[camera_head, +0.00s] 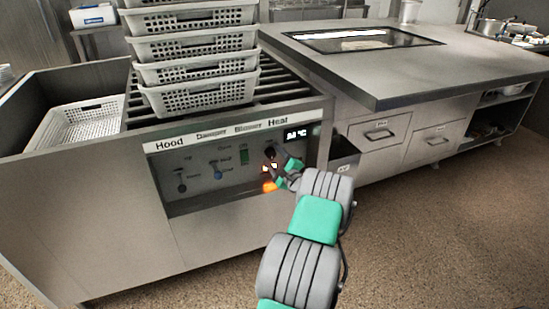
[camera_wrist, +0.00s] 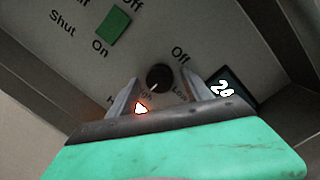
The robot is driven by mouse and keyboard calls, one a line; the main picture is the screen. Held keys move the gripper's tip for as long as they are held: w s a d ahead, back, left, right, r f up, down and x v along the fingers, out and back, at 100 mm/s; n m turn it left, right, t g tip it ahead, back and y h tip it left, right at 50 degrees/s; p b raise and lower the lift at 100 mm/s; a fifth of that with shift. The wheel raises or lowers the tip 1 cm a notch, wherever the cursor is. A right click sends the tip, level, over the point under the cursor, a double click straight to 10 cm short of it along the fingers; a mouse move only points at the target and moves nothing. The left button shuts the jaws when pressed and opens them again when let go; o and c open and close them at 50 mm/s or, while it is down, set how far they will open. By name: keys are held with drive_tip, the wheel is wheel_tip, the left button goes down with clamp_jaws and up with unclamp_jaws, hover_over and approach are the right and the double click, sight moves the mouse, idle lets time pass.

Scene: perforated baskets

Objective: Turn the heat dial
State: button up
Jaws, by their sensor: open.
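The heat dial (camera_wrist: 159,77) is a round black knob on the grey control panel, with Off and Low lettering around it. It lies between the two fingers of my gripper (camera_wrist: 160,87) in the wrist view. The fingers stand on either side of the knob with gaps visible, so my gripper is open. In the head view my gripper (camera_head: 272,165) is at the panel below the Heat label, and the dial is mostly hidden there. A digital display (camera_wrist: 222,88) to the right of the dial shows digits. An orange-lit indicator (camera_wrist: 140,108) glows below the dial.
A green switch (camera_wrist: 112,25) sits up-left of the dial. Stacked grey baskets (camera_head: 205,95) stand on the slatted top above. A counter (camera_head: 420,70) with drawers is at right. The floor in front is clear.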

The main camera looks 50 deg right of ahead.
drive_tip(key=p+v, duration=0.1)
drive_tip(key=v, duration=0.6)
drive_tip(key=shift+s+a, duration=0.2)
drive_tip(key=shift+s, duration=0.15)
